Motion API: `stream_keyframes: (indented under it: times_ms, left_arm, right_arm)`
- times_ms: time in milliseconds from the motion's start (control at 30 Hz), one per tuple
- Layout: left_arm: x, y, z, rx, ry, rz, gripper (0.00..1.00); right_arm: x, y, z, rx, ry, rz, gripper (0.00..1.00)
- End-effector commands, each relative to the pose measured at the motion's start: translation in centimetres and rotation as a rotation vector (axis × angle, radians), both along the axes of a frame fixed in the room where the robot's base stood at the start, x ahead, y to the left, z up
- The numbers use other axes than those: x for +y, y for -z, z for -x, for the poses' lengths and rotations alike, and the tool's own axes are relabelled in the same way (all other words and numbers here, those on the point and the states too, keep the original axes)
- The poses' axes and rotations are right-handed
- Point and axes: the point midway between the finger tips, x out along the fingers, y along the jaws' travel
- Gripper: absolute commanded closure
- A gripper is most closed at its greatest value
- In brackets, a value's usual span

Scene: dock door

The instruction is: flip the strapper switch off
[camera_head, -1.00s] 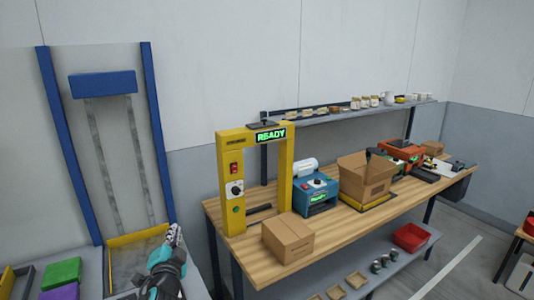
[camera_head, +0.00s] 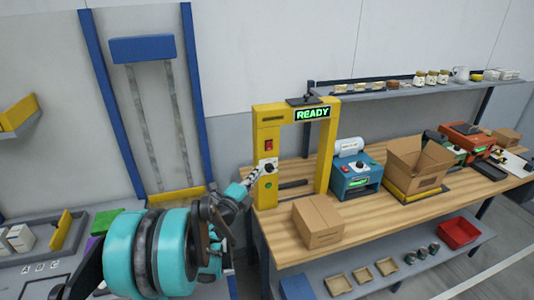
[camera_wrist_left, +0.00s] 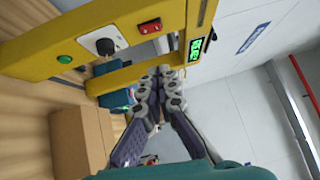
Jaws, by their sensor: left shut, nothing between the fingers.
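The strapper (camera_head: 262,190) is a yellow arch on the wooden bench, with a lit green READY display (camera_head: 312,113). Its left post carries a red switch (camera_head: 269,145), with a dial on a white plate (camera_head: 269,168) and a green button below. My left gripper (camera_head: 255,174) is shut and empty, its tips in front of or beside the post's left edge near dial height, below the red switch. In the left wrist view, the red switch (camera_wrist_left: 150,26) lies above the shut fingers (camera_wrist_left: 164,72). Contact with the post cannot be told. My right gripper is out of view.
A closed carton (camera_head: 318,222) stands in front of the strapper. A blue machine (camera_head: 355,181) and an open carton (camera_head: 418,165) stand to its right. A blue-framed chute (camera_head: 158,120) is on the left. The bench front edge lies below the gripper's right.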

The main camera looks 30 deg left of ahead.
Motion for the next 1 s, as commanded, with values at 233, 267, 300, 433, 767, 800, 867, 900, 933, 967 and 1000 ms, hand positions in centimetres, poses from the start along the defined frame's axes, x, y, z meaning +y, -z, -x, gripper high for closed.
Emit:
stream_keyframes:
  times_ms: [233,267,300,433,767,800,867,900,933,967,1000]
  left_arm:
    - [0.1,-0.2,-3.1,-0.001,0.002,0.002,1.0]
    - [0.2,-0.3,-3.8,-0.001,0.002,0.002,1.0]
    - [0.3,-0.4,-4.6,-0.001,0.003,0.002,1.0]
    - [0.5,-0.6,-7.5,-0.001,0.002,0.001,1.0]
    - [3.0,-1.2,-11.8,0.0,-0.001,0.001,1.0]
    - [3.2,-1.2,-12.0,0.0,-0.001,0.001,1.0]
    - [3.5,-1.3,-12.2,0.0,-0.001,0.001,1.0]
    - [3.6,-1.4,-12.3,0.0,-0.001,0.001,1.0]
    - [3.7,-1.4,-12.4,0.0,-0.001,0.001,1.0]
    - [3.7,-1.4,-12.4,-0.001,0.0,0.001,1.0]
    - [3.8,-1.4,-12.4,0.0,0.0,0.001,1.0]
  right_arm:
    - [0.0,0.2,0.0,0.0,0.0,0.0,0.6]
    - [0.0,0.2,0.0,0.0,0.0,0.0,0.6]
    - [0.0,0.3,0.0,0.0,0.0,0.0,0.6]
    - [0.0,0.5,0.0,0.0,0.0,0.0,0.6]
    - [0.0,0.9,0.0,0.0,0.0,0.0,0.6]
    - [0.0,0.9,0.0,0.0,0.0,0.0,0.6]
    - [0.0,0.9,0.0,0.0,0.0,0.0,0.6]
    - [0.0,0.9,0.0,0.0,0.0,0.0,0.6]
    - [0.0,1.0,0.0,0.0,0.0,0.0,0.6]
    - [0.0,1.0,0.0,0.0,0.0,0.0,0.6]
    - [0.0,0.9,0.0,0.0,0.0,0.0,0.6]
